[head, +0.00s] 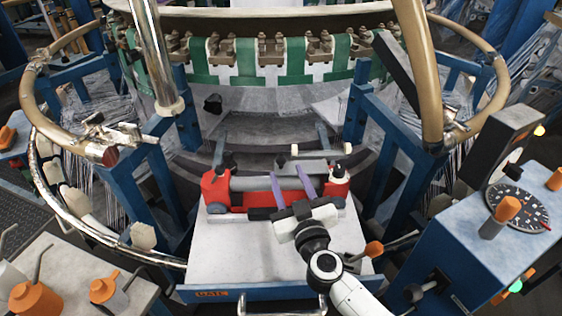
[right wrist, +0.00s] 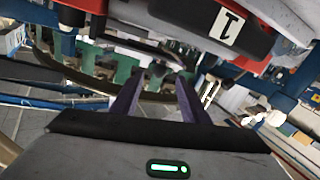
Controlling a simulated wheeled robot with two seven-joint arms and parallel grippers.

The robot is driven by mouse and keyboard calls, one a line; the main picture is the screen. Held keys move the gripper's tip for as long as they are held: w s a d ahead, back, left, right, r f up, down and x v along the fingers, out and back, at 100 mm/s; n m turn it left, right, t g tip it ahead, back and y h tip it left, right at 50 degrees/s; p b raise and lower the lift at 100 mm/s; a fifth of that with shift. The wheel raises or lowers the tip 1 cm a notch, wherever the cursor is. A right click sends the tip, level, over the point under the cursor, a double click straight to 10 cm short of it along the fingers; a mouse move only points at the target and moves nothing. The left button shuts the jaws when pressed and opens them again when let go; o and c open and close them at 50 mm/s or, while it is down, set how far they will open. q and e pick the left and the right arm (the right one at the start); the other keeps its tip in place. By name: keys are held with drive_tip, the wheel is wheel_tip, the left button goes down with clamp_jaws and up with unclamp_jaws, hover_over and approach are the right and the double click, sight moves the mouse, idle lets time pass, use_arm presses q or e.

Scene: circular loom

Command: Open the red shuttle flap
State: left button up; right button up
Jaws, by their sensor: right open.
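The red shuttle (head: 215,191) lies across the pale gate platform in the head view, with red ends and a grey bar (head: 249,184) along its middle. I cannot tell which part is its flap or whether it is open. My right gripper (head: 289,180) reaches over the shuttle's right half from the front, its two purple fingers apart with nothing seen between them. I cannot tell whether they touch the shuttle. In the right wrist view the open fingers (right wrist: 158,82) point toward the loom. A red and grey body marked 1 (right wrist: 262,42) fills the top right there. My left gripper is not in view.
The pale platform (head: 230,256) has bare room in front of the shuttle. Blue posts (head: 388,155) and a tan curved rail (head: 420,80) stand to the right. A control box with a dial (head: 516,207) is at far right, and an orange-knobbed panel (head: 70,275) at lower left.

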sight(282, 164)
drive_tip(key=b+x, duration=0.2)
drive_tip(key=x, duration=0.4)
drive_tip(key=shift+f, duration=0.15)
drive_tip(key=shift+w+b, duration=0.3)
drive_tip(key=shift+w, duration=0.05)
drive_tip(key=shift+w+a, duration=0.15)
drive_tip(key=shift+w, duration=0.1)
clamp_jaws()
